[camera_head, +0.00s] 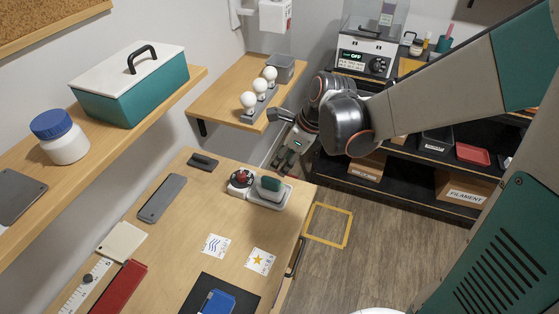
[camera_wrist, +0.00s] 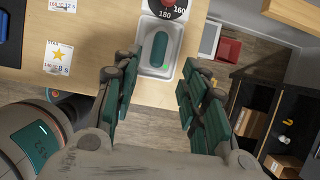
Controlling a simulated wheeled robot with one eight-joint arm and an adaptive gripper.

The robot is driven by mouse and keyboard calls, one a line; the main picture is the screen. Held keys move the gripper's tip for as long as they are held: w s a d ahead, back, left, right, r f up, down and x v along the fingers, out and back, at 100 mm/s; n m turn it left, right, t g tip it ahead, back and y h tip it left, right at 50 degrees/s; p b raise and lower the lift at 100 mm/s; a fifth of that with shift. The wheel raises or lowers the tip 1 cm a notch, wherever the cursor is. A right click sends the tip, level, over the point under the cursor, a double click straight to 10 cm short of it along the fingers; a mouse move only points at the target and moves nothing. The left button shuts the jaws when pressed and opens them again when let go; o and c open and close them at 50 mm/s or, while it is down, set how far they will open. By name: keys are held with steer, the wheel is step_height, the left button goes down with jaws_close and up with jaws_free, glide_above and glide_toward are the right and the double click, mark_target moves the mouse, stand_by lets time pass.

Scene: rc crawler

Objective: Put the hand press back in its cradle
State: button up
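The hand press, with a dark green rounded handle (camera_head: 270,184), sits within the rim of its pale cradle (camera_head: 277,201) near the table's right edge. In the wrist view, the green handle (camera_wrist: 156,48) lies inside the light grey cradle (camera_wrist: 147,70), with a small bright green spot at its lower end. My gripper (camera_head: 287,160) is above and beyond the table's right edge in the head view. In the wrist view, my gripper (camera_wrist: 158,68) is open, its green-padded fingers spread on either side below the cradle, with nothing between them.
A dial with a red centre (camera_head: 241,179) adjoins the cradle. Two printed cards, one with a star (camera_head: 260,261), and a black mat (camera_head: 242,293) with a blue item lie on the table. A shelf with white bulbs (camera_head: 260,86) is behind. Floor shows right of the table.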

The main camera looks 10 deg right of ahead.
steer(key=s+d+r+n+t+h, duration=0.2)
steer(key=s+r+n, duration=0.3)
steer(key=n, duration=0.7)
steer(key=s+d+r+n+t+h, duration=0.1)
steer(key=s+d+r+n, duration=0.4)
steer(key=s+n, duration=0.5)
steer(key=r+n+t, duration=0.1)
steer(key=n, duration=0.1)
steer(key=shift+d+r+n+t+h, duration=0.15)
steer(key=shift+r+n+t+h, duration=0.15)
steer(key=shift+n+h, duration=0.1)
steer(key=shift+o, duration=0.5)
stand_by(0.4)
